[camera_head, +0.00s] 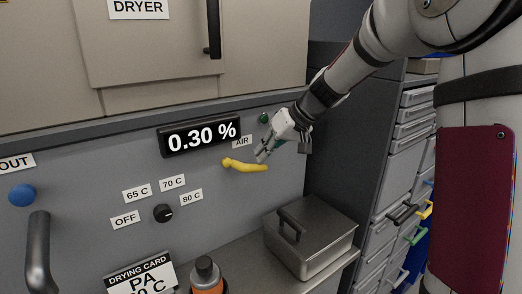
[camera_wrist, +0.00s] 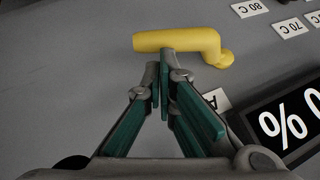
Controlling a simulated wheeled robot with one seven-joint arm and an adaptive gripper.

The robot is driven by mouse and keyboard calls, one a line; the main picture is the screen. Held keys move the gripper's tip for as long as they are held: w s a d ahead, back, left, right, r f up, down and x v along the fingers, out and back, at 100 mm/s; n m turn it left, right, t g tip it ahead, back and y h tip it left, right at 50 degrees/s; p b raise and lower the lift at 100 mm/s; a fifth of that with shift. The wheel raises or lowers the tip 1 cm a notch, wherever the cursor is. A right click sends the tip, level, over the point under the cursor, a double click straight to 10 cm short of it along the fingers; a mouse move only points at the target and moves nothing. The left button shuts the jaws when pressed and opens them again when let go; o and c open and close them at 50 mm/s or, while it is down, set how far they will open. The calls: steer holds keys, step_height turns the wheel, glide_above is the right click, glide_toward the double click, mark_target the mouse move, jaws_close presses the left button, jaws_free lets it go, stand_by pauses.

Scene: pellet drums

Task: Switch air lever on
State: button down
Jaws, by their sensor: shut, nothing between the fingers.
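The yellow air lever (camera_head: 245,166) is on the grey dryer panel, below the "AIR" label (camera_head: 242,141). In the head view its handle points right, close to horizontal, from a pivot at its left end. In the wrist view the lever (camera_wrist: 178,41) lies across the top, with its pivot end at the right. My gripper (camera_head: 262,158) is shut and empty beside the lever's handle. In the wrist view the fingertips (camera_wrist: 164,55) meet right at the handle's edge; I cannot tell whether they touch it.
A "0.30 %" display (camera_head: 200,137) sits above left of the lever, with a small green light (camera_head: 264,118) to its right. A black knob (camera_head: 163,213) is lower left. A lidded metal box (camera_head: 310,232) stands on the ledge below. Drawers (camera_head: 412,150) are at the right.

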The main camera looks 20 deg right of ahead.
mark_target(263, 171)
steer(key=f+y, duration=0.1)
steer(key=f+m+y+b, duration=0.1)
steer(key=shift+w+d+f+g+y, duration=0.2)
steer(key=shift+f+g+y, duration=0.1)
steer(key=shift+f, duration=0.1)
steer(key=f+y+b, duration=0.1)
steer(key=f+m+y+b, duration=0.1)
steer(key=y, duration=0.1)
steer(key=shift+s+a+f, duration=0.15)
steer(key=shift+a+f, duration=0.2)
steer(key=shift+f, duration=0.05)
steer(key=shift+s+a+f+m+y+b, duration=0.15)
steer(key=shift+a+f+m+y+b, duration=0.3)
steer(key=shift+y, duration=0.35)
steer(key=shift+s+a+f+m+y+b, duration=0.1)
steer(key=shift+a+f+m+y+b, duration=0.25)
steer(key=shift+f+y, duration=0.4)
steer(key=shift+s+a+f+m+y+b, duration=0.2)
steer(key=shift+a+f+m+y, duration=0.3)
steer(key=shift+y, duration=0.35)
steer(key=shift+d, duration=0.1)
steer(key=v, duration=0.7)
steer(key=shift+s+d, duration=0.1)
steer(key=shift+d, duration=0.05)
